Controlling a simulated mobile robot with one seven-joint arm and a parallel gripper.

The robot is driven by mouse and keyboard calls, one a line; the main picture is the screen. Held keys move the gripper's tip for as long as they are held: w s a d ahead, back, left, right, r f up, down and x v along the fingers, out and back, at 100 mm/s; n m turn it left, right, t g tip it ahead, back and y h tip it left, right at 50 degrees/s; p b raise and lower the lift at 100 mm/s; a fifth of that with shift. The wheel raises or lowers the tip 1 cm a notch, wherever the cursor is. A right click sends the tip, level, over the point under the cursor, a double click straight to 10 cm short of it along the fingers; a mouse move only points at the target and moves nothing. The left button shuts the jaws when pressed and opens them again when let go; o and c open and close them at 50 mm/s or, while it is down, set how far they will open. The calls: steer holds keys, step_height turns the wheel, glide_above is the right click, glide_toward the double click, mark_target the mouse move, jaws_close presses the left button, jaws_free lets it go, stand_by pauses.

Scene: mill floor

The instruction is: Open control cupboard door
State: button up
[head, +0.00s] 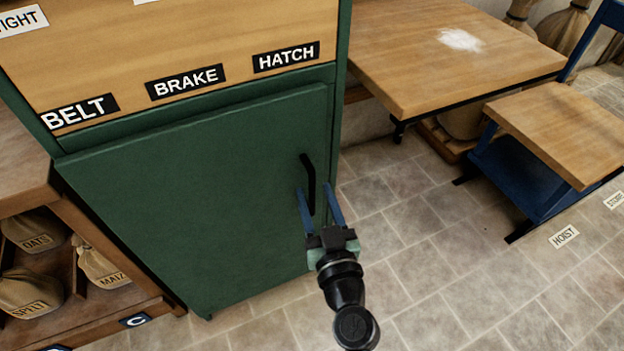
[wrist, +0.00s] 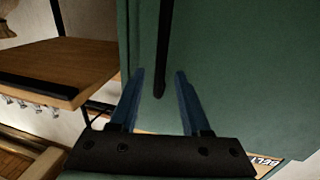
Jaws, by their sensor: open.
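The control cupboard's green door (head: 190,200) sits below a wooden panel labelled BELT, BRAKE and HATCH. The door looks shut or nearly shut. Its black vertical handle (head: 308,182) is near the right edge. My gripper (head: 318,195) is open, with its blue fingers on either side of the handle's lower part in the head view. In the wrist view, the handle (wrist: 163,50) runs down between the open fingers (wrist: 160,75) and the green door (wrist: 240,70) fills the right side. I cannot tell whether the fingers touch the handle.
A wooden shelf (head: 62,225) with labelled sacks stands left of the cupboard. A wooden table (head: 420,60) with a white powder patch and a lower blue-framed bench (head: 565,130) stand to the right. The tiled floor (head: 450,280) is clear at the front right.

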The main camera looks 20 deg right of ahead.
mark_target(313, 188)
steer(key=shift+w+d, duration=0.15)
steer(key=shift+w, duration=0.65)
steer(key=shift+w+d, duration=0.15)
steer(key=shift+w, duration=0.6)
jaws_close()
